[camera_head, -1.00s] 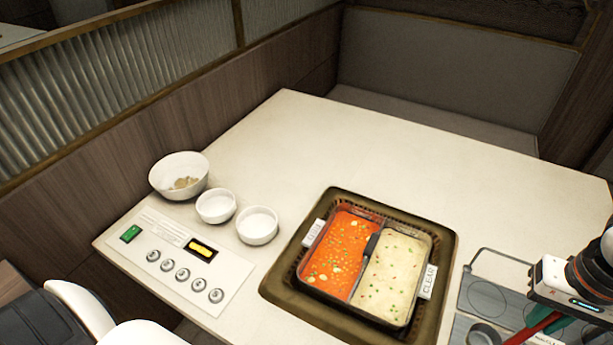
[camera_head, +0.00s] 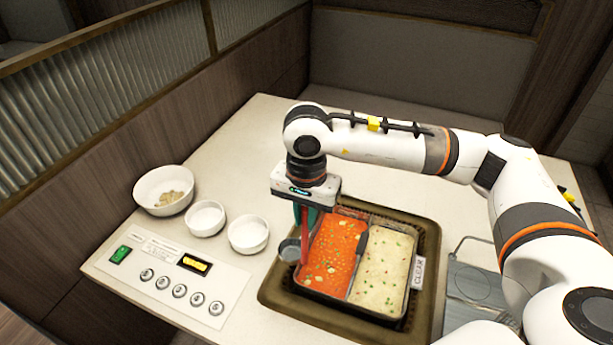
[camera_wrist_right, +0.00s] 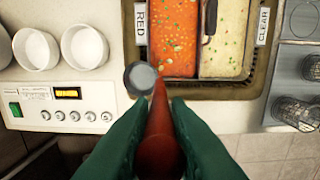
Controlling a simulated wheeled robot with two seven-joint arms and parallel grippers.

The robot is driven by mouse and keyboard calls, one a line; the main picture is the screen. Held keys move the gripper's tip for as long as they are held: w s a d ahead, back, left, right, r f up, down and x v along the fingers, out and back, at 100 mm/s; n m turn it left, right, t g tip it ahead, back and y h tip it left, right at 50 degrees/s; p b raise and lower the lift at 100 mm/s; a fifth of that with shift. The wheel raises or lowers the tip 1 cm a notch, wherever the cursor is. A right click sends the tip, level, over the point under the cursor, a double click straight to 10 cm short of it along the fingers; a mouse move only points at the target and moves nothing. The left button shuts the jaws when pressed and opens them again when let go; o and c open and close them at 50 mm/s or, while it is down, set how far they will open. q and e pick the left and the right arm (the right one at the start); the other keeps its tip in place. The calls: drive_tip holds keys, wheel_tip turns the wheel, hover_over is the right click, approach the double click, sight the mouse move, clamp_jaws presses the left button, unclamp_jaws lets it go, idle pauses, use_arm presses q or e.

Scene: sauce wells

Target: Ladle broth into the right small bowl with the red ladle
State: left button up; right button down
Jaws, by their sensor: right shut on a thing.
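The red ladle's handle (camera_head: 304,238) is gripped between the green fingers of my right gripper (camera_head: 306,212). It also shows in the right wrist view (camera_wrist_right: 160,135). The ladle's grey cup (camera_head: 289,250) hangs by the left edge of the pot, beside the red broth (camera_head: 335,255); its height is unclear. The cup (camera_wrist_right: 142,77) looks grey inside, with no broth visible. The right small bowl (camera_head: 249,234) is white, looks empty and stands left of the cup. The other small bowl (camera_head: 205,218) stands further left. My left gripper is out of view.
The split pot's other half holds pale broth (camera_head: 382,262). A large white bowl (camera_head: 164,190) with some food stands at the back left. A control panel (camera_head: 165,275) lies in front of the bowls. A metal holder (camera_head: 470,285) is right of the pot.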

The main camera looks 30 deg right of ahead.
drive_tip(key=w+d+m+p, duration=0.25)
drive_tip(key=m+p, duration=0.25)
drive_tip(key=m, duration=1.2)
drive_tip(key=w+d+m+p, duration=0.25)
drive_tip(key=m+p, duration=0.25)
drive_tip(key=m, duration=1.2)
wheel_tip(320, 180, down, 18)
drive_tip(key=b, duration=1.5)
drive_tip(key=shift+d, duration=0.4)
drive_tip(key=shift+s+r, duration=0.1)
drive_tip(key=shift+r, duration=0.1)
wheel_tip(320, 180, up, 12)
drive_tip(key=p, duration=0.8)
drive_tip(key=shift+f, duration=0.2)
drive_tip(key=shift+p, duration=0.3)
